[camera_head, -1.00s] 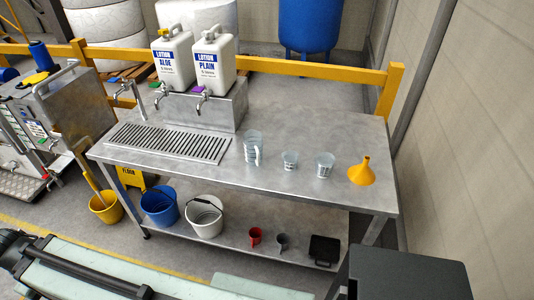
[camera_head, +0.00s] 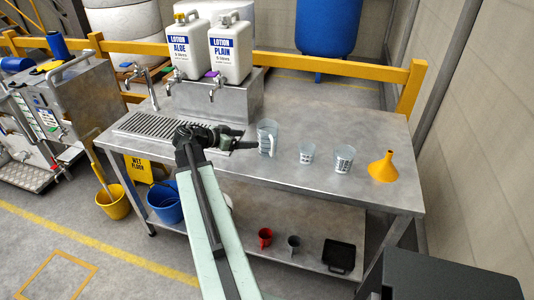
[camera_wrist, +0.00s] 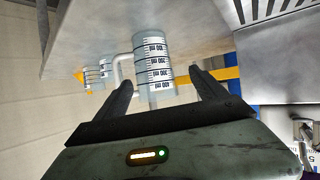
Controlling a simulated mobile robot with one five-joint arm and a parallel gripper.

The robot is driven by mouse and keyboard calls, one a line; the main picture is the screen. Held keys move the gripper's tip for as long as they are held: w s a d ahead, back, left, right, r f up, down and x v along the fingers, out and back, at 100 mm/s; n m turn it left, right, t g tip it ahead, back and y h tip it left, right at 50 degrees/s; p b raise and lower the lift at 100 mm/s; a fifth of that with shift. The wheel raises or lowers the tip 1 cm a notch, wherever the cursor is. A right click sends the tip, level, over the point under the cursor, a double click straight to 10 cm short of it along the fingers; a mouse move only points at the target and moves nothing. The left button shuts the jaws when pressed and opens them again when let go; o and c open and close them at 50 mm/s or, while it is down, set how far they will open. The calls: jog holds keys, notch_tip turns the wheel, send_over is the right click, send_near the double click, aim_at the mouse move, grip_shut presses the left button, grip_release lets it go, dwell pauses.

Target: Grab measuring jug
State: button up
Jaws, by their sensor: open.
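The measuring jug (camera_head: 267,137) is a clear, upright jug with a handle on its right side, standing on the steel bench near its middle. In the wrist view the jug (camera_wrist: 154,62) shows dark printed graduations, with its handle on the left. My gripper (camera_head: 250,142) is at the jug's left side in the head view, level with it. In the wrist view my gripper (camera_wrist: 164,80) is open, one finger on each side of the jug, with gaps between fingers and jug. The fingertips are small and partly hidden in the head view.
Two smaller clear beakers (camera_head: 306,154) (camera_head: 344,159) and a yellow funnel (camera_head: 382,167) stand right of the jug. Two lotion containers (camera_head: 230,52) with taps stand behind. A drain grate (camera_head: 150,124) lies left. The steel bench (camera_head: 300,125) is bare behind the jug.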

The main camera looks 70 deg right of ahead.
aim_at(259, 130)
jog(key=shift+s+d+r+m+g, duration=0.2)
jog(key=shift+s+d+m, duration=0.1)
jog(key=shift+s+d, duration=0.25)
jog(key=shift+s+d+r+m+g, duration=0.2)
jog(key=shift+s+d+m, duration=0.1)
jog(key=shift+s, duration=0.35)
jog(key=shift+f+b+x, duration=0.15)
jog(key=shift+b+x, duration=0.75)
jog(key=shift+x, duration=1.05)
jog(key=shift+f+b+x, duration=0.1)
jog(key=shift+b+x, duration=0.8)
jog(key=shift+x, duration=1)
jog(key=shift+a, duration=0.15)
jog(key=c, duration=1.2)
jog(key=shift+r, duration=0.15)
jog(key=r+p, duration=0.1)
jog(key=p, duration=0.1)
jog(key=r+p, duration=0.2)
jog(key=shift+w+a+r, duration=0.2)
jog(key=shift+a+r, duration=0.15)
jog(key=shift+a, duration=0.05)
jog(key=w+a+r+p, duration=0.1)
jog(key=w+a, duration=0.6)
jog(key=a, duration=0.6)
jog(key=shift+a, duration=0.15)
